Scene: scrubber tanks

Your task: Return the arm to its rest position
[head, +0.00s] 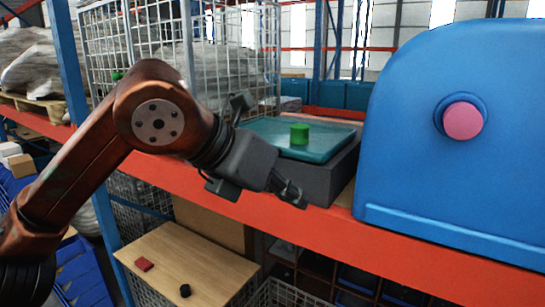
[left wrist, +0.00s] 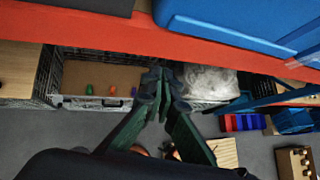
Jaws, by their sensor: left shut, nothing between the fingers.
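My left arm comes in from the left in the head view, bent at an orange-brown joint. It reaches to the middle of the picture. My left gripper (head: 292,194) points down and right, in front of the orange shelf edge and a dark grey block. In the left wrist view its two fingers (left wrist: 158,92) are together, with nothing between them. My right gripper is in neither view.
A blue housing (head: 440,160) with a pink button (head: 462,120) stands on the right. A green cylinder (head: 299,134) stands on a teal tray (head: 330,151) behind the gripper. An orange shelf beam (head: 410,250) runs below.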

